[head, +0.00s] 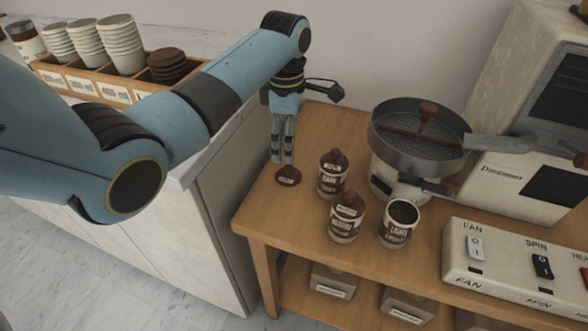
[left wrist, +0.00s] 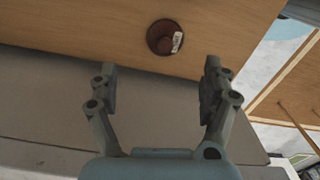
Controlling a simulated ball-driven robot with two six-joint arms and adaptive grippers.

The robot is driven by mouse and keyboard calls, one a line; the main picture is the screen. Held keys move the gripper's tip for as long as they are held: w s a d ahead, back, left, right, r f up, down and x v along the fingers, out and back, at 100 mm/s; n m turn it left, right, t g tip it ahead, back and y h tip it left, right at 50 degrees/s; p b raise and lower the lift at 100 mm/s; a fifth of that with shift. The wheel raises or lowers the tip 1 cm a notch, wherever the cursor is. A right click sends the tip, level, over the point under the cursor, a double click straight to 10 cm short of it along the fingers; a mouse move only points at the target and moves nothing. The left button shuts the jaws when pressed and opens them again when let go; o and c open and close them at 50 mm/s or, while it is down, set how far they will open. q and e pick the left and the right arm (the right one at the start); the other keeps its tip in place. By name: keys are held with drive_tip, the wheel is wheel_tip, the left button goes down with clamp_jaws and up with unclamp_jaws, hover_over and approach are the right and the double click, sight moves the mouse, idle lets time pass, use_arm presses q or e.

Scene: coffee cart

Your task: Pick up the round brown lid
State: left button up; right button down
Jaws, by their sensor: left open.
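The round brown lid (head: 288,177) lies on the wooden table near its left edge, with a knob and a small pale label on top. It also shows in the left wrist view (left wrist: 162,44), just beyond the fingertips and between their lines. My left gripper (head: 283,162) points down above the lid, open and empty; in the left wrist view its two fingers (left wrist: 161,68) stand wide apart. The open jar labelled light (head: 397,233) has no lid and shows dark contents. My right gripper is not in view.
Two lidded jars (head: 332,178) (head: 346,222) stand close to the right of the lid. A roaster with a round sieve pan (head: 420,125) and a switch panel (head: 510,262) are further right. A cup organizer (head: 120,90) stands on the left counter.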

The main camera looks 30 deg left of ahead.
sight(288, 166)
use_arm(q)
wheel_tip(288, 166, down, 3)
drive_tip(key=shift+s+r, duration=0.1)
drive_tip(key=shift+s, duration=0.05)
drive_tip(key=shift+f, duration=0.3)
drive_tip(key=f, duration=0.1)
drive_tip(key=f+b, duration=0.1)
drive_tip(key=f, duration=0.2)
drive_tip(key=shift+s+d+f, duration=0.2)
drive_tip(key=shift+d+f, duration=0.05)
drive_tip(key=shift+d, duration=0.1)
drive_tip(key=shift+f+b, duration=0.3)
drive_tip(key=shift+f, duration=0.05)
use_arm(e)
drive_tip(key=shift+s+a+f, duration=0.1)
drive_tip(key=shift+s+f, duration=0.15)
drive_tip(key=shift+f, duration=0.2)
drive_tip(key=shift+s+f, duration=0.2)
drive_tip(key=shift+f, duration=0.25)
use_arm(q)
drive_tip(key=shift+c, duration=0.2)
drive_tip(key=c, duration=1.2)
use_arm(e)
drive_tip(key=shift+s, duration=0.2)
